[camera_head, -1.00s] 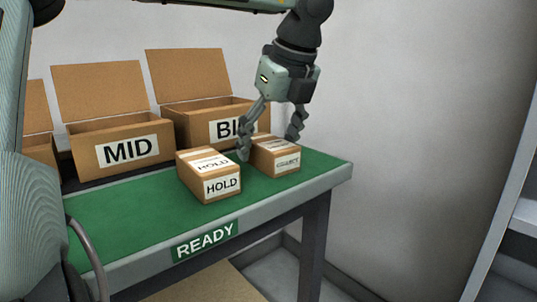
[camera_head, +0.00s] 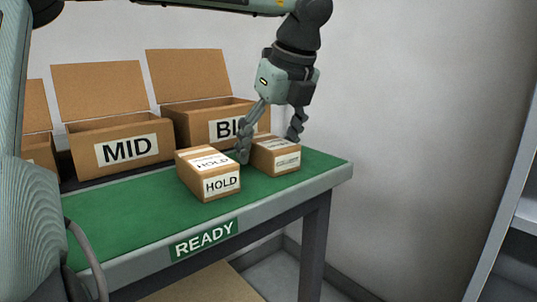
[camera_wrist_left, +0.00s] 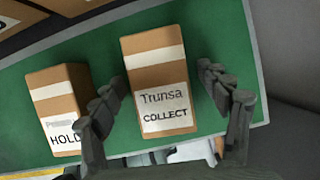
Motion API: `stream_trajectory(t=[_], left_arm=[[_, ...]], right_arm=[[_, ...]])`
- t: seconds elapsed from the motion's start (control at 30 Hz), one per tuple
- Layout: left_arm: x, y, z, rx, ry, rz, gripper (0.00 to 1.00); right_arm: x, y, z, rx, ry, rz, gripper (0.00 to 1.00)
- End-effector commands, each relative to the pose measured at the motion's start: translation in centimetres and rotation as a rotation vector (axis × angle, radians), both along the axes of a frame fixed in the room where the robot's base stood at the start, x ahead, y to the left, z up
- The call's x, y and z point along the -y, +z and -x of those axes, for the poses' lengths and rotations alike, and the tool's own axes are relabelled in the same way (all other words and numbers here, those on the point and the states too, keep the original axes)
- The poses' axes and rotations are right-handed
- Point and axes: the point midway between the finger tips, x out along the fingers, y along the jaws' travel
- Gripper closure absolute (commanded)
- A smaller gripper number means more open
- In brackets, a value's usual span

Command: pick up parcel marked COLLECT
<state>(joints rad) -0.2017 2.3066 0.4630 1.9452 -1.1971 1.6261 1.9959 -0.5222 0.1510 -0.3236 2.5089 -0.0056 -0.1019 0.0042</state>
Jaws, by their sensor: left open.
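The COLLECT parcel (camera_head: 276,157) is a small brown box with a white label, near the right end of the green table. In the left wrist view its top (camera_wrist_left: 157,85) reads "Trunsa COLLECT". My left gripper (camera_head: 270,148) is open and points down over it, one finger on each side. In the left wrist view the fingers (camera_wrist_left: 170,118) flank the parcel, with a gap on the right; I cannot tell whether the left finger touches it. The HOLD parcel (camera_head: 208,174) stands just left of it, also in the left wrist view (camera_wrist_left: 56,100). My right gripper is not in view.
Open cartons marked MID (camera_head: 120,143) and another partly hidden one (camera_head: 206,118) stand behind the parcels. The left finger sits in the narrow gap beside the HOLD parcel. The green table (camera_head: 115,215) is bare at the front left. A grey wall is behind.

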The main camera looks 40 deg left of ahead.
Motion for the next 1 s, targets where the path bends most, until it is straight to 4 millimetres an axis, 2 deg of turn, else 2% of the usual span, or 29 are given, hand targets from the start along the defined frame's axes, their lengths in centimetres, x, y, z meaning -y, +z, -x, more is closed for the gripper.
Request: stream_trajectory(t=[0.43, 0.9, 1.0], left_arm=[[-0.01, -0.09, 0.00, 0.000, 0.000, 0.000, 0.24], [0.00, -0.10, 0.00, 0.000, 0.000, 0.000, 0.82], [0.00, -0.05, -0.01, 0.001, 0.000, -0.001, 0.85]], right_arm=[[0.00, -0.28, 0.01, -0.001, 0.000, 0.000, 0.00], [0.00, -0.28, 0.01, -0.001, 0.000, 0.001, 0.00], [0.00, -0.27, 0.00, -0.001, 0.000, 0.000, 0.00]])
